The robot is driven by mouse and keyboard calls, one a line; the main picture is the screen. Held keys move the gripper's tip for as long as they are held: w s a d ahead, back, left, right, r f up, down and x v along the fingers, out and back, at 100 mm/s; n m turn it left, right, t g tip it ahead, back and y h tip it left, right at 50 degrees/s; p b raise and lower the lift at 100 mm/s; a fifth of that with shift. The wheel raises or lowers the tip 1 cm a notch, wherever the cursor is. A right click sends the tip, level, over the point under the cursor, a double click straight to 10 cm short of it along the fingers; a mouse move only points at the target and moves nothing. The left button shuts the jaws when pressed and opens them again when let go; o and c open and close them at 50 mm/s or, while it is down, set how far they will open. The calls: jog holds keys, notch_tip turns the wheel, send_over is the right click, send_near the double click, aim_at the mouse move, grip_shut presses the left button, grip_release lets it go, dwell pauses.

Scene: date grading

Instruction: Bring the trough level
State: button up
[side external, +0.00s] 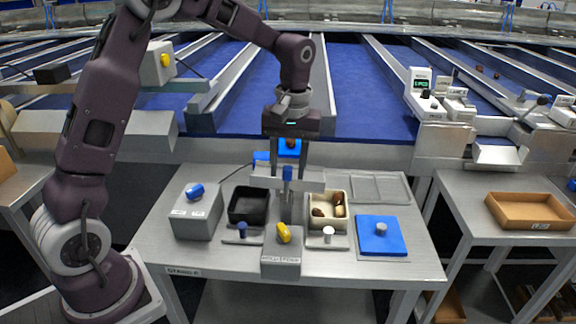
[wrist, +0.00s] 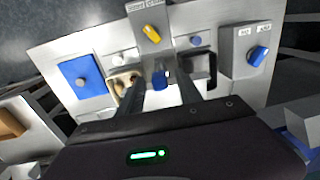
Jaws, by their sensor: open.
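A grey trough-like bar (side external: 312,182) lies across the middle of the bench, behind the front box; I cannot tell its tilt for sure. A blue upright knob (side external: 287,173) stands at its middle, and shows in the wrist view (wrist: 160,80). My gripper (side external: 288,178) points down with its fingers open, one on each side of the blue knob. The wrist view shows my gripper (wrist: 160,88) with gaps beside the knob; contact is not visible. A yellow lever (side external: 283,232) sits slanted on a grey labelled box (side external: 281,262) in front.
A black tray (side external: 232,219) stands left of the bar's middle, a cream tray (side external: 311,226) with several brown and yellowish pieces right. A grey box (side external: 196,222) with a blue knob (side external: 195,191) is far left. A blue pad (side external: 370,246) lies right. A blue piece (side external: 290,152) is behind my fingers.

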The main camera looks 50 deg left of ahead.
grip_shut()
dwell(1.4)
